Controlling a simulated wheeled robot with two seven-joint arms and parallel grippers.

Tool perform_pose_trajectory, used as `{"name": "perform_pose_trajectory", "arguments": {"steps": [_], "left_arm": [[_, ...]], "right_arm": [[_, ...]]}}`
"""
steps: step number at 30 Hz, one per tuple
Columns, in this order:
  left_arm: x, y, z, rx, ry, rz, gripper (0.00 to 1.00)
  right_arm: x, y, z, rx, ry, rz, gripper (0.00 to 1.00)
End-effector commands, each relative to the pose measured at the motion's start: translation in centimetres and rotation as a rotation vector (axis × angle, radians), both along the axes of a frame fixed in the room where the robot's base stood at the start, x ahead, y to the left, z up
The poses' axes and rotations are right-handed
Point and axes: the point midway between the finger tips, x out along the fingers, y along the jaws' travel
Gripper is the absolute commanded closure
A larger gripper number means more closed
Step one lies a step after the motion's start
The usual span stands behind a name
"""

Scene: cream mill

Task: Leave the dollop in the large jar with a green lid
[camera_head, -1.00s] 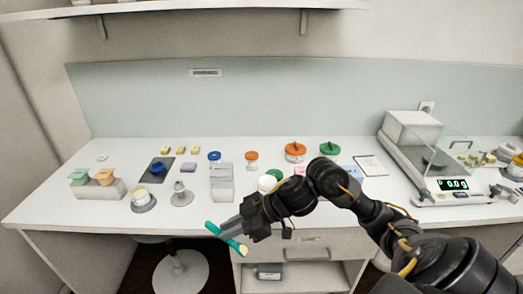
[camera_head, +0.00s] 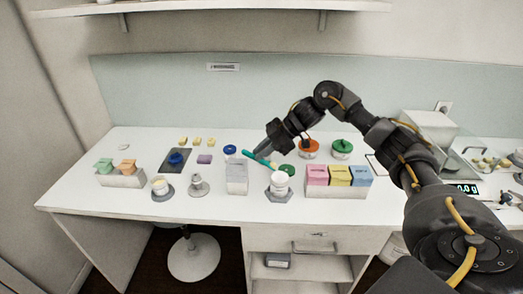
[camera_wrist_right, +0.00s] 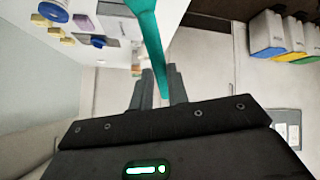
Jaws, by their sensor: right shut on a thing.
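My right gripper (camera_head: 262,153) is shut on a teal spatula (camera_head: 250,155), held above the table behind the grey box. The spatula also shows between the fingers in the right wrist view (camera_wrist_right: 152,45). I cannot make out a dollop on it now. A green lid (camera_head: 287,169) lies behind that jar. Another jar with a green lid on (camera_head: 342,148) stands further back right. My left gripper is not in view.
A grey box (camera_head: 237,180) stands below the spatula. Pink, yellow and blue blocks (camera_head: 340,175) stand right of the open jar. An orange-lidded jar (camera_head: 309,148) is behind. Another open jar (camera_head: 161,187) and a small grey stand (camera_head: 198,185) are left. A scale (camera_head: 466,188) is far right.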

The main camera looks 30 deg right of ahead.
Motion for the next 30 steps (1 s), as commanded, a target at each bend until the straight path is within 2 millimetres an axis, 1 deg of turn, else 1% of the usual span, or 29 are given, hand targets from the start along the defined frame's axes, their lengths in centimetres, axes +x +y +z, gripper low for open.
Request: {"name": "perform_pose_trajectory", "arguments": {"steps": [16,20,30], "left_arm": [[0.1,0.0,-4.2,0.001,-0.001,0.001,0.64],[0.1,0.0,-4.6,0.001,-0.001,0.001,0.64],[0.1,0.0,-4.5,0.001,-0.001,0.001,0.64]], "right_arm": [[0.0,0.1,-4.3,0.001,0.000,0.000,1.00],[0.0,0.1,-4.7,0.001,0.000,0.000,1.00],[0.0,0.1,-4.6,0.001,0.000,0.000,1.00]]}}
